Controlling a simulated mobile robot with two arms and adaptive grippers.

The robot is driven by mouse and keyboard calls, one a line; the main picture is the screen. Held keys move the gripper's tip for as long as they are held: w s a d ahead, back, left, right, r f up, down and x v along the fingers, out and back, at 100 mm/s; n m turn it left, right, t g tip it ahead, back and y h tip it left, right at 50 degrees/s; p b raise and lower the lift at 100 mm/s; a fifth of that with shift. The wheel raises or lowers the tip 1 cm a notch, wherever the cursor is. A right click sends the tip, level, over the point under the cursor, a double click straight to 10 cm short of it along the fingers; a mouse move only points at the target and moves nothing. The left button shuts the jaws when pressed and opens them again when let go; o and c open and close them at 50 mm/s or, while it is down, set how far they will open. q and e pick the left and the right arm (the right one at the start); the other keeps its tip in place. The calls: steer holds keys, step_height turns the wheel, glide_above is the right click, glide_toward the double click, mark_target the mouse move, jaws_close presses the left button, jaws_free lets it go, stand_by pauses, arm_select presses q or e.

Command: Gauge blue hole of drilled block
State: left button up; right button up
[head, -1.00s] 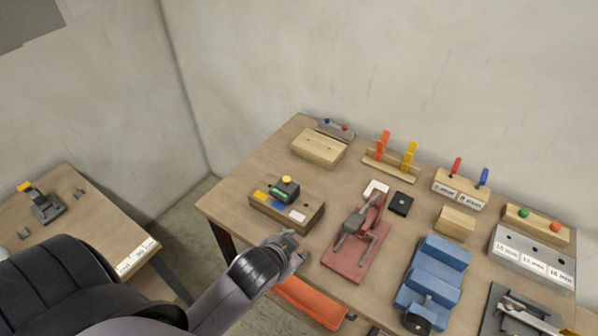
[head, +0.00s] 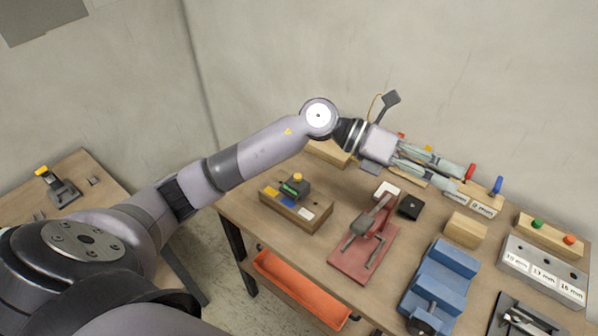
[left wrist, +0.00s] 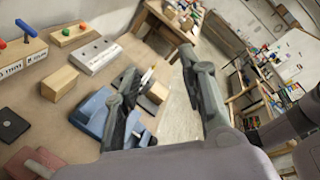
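The drilled block (head: 285,212) is wooden with yellow, blue and white patches. It lies at the table's left; its holes are too small to make out. A dark piece (head: 293,188) with a yellow knob sits on it. A labelled wooden rack (head: 484,205) holds a red-handled gauge (head: 470,172) and a blue-handled gauge (head: 497,185); the blue one also shows in the left wrist view (left wrist: 23,27). My left gripper (head: 468,173) appears just left of the rack in the head view. Its fingers are apart and empty in the left wrist view (left wrist: 160,62). My right gripper is out of view.
A red clamp stand (head: 365,250), a black pad (head: 409,207), a loose wooden block (head: 466,230) and a blue stepped fixture (head: 439,275) occupy the table. A grey labelled block (head: 543,270) is at the right. An orange bin (head: 300,290) is under the table.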

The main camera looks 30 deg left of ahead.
arm_select(q)
steer(key=w+a+f+m+g+y, duration=0.1)
steer(key=w+a+f+m+y, duration=0.1)
steer(key=a+f+y, duration=0.4)
step_height(320, 180, up, 4)
steer(key=f+n+g+y, duration=0.1)
steer(key=y, duration=0.9)
glide_above(298, 176)
step_height(298, 176, down, 16)
steer(key=p, duration=0.3)
steer(key=shift+f, duration=0.45)
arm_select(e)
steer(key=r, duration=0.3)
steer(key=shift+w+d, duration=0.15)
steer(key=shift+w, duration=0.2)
arm_select(q)
steer(key=shift+c, duration=0.4)
jaws_close()
